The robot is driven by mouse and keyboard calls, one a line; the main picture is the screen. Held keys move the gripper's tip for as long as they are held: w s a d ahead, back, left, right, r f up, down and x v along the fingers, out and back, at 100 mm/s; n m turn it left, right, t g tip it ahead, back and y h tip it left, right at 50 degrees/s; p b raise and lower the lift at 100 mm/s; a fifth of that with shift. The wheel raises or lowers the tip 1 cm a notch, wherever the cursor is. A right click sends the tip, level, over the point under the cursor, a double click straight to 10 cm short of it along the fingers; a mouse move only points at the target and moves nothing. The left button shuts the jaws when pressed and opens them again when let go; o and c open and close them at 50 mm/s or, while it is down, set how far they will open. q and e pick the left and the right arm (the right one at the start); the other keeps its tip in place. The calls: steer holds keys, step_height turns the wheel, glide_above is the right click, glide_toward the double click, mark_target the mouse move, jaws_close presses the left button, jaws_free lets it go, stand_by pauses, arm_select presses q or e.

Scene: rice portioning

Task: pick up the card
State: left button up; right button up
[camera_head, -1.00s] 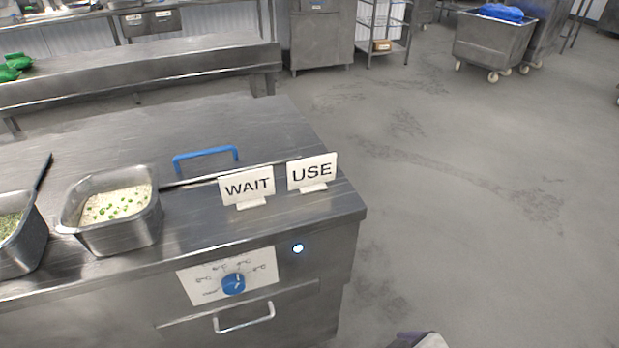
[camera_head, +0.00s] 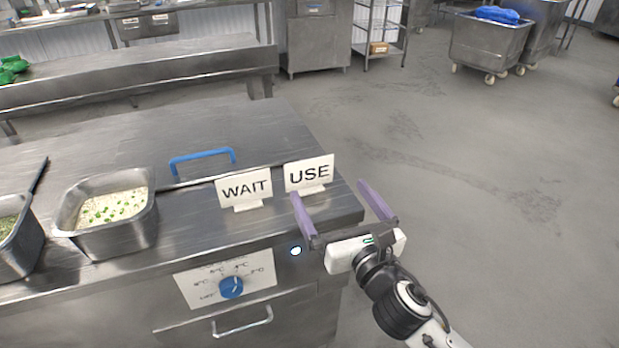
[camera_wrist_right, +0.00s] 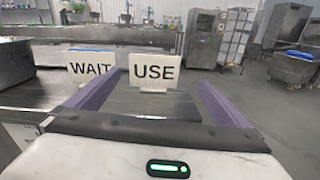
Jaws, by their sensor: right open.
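Two white cards stand upright in small stands on the steel counter. The WAIT card (camera_head: 243,187) is on the left and the USE card (camera_head: 309,173) is on the right, near the counter's right end. My right gripper (camera_head: 332,190) is open and empty at the counter's front right corner, its purple fingers pointing toward the back. In the right wrist view, the USE card (camera_wrist_right: 155,71) shows between the fingers and beyond them, and the WAIT card (camera_wrist_right: 91,66) is by the left finger. Neither card is held. My left gripper is not in view.
A steel pan of rice with green bits (camera_head: 106,210) stands left of the cards, with another pan (camera_head: 18,243) at the left edge. A blue handle (camera_head: 202,157) rises behind the WAIT card. The floor right of the counter is clear.

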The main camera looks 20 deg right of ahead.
mark_target(310, 168)
steer(key=shift+n, duration=0.6)
steer(key=w, duration=0.4)
steer(key=shift+w+a+r, duration=0.25)
steer(key=shift+w+a, duration=0.05)
steer(key=shift+w+a+f, duration=0.1)
steer(key=shift+w+a, duration=0.1)
steer(key=shift+w, duration=1.3)
steer(key=shift+w+a+f, duration=0.1)
steer(key=shift+w+a, duration=0.05)
steer(key=shift+w, duration=1.3)
steer(key=c, duration=0.9)
